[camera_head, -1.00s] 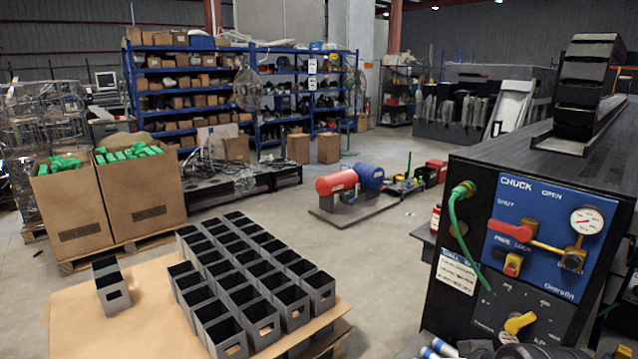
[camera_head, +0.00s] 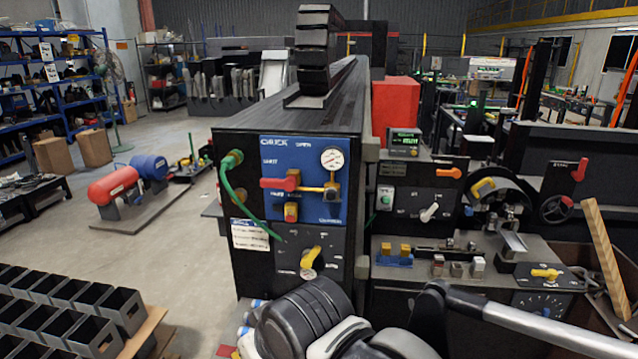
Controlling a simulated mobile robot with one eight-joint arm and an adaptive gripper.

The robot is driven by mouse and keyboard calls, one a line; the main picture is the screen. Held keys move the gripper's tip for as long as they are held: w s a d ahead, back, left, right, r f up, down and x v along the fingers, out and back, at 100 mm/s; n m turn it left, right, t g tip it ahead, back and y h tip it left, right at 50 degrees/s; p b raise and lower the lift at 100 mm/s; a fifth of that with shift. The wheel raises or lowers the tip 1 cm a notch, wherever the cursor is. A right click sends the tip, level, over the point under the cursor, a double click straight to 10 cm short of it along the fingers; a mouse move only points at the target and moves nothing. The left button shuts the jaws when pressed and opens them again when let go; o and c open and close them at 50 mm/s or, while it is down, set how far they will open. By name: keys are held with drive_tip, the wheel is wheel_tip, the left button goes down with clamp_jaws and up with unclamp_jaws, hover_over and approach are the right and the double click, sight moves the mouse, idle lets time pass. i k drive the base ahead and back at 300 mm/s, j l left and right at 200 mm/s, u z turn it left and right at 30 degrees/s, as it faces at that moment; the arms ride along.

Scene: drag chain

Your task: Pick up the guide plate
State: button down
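I cannot pick out with certainty which thing is the guide plate. A stack of dark, plate-like pieces (camera_head: 318,48) stands on a black channel (camera_head: 330,88) on top of the black machine (camera_head: 290,128) in the middle of the view. These pieces may belong to a drag chain, but I cannot tell. Black and white rounded parts at the bottom edge look like my own arm. My gripper does not show, so its distance to anything is not visible.
The machine's front has a blue chuck panel (camera_head: 300,180) and a green hose (camera_head: 235,195). A control bench (camera_head: 440,275) with levers and small blocks is at the right. A wooden bar (camera_head: 607,255) leans there. Black open boxes (camera_head: 75,305) stand lower left.

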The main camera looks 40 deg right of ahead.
sight(508, 217)
drive_tip(key=z, duration=2.5)
